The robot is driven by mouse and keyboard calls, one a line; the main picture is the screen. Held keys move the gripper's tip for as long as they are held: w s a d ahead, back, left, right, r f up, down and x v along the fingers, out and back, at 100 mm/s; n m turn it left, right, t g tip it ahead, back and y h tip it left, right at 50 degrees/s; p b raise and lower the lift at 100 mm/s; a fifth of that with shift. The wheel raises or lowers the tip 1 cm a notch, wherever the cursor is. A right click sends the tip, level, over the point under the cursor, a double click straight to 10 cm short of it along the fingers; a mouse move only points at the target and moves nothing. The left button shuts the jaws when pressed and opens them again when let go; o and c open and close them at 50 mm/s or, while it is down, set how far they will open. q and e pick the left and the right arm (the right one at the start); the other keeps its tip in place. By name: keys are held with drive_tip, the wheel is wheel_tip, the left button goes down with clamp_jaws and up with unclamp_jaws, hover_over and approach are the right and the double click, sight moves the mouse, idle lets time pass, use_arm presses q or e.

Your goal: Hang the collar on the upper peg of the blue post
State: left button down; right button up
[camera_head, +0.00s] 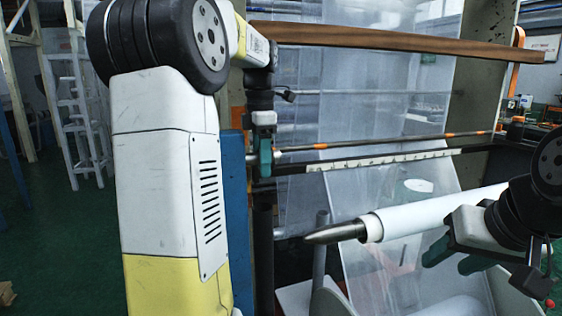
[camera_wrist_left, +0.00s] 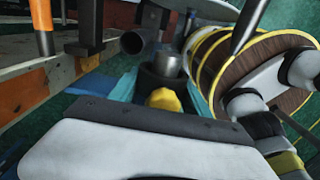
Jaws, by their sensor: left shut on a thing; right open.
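The blue post (camera_head: 236,200) stands upright left of centre in the head view, partly hidden by my left arm. My left gripper (camera_head: 263,158) reaches down beside the upper part of the post. In the left wrist view its teal fingers (camera_wrist_left: 163,88) are shut on a dark round piece (camera_wrist_left: 160,80), which looks like the collar, with a metal cylinder end and a yellow part beside it. The collar is not clear in the head view, and I cannot tell whether it touches a peg. My right gripper (camera_head: 455,256) is open and empty at the right, near a white roll.
The white roll (camera_head: 430,212) with a pointed metal end lies across the right side. A brown bar (camera_head: 390,40) crosses above, and a rod with orange bands (camera_head: 385,142) runs behind my left gripper. Clear film sheets hang behind. Green floor is open at left.

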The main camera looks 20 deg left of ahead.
use_arm(q)
drive_tip(key=shift+c, duration=2.1)
unclamp_jaws()
drive_tip(key=shift+r, duration=0.1)
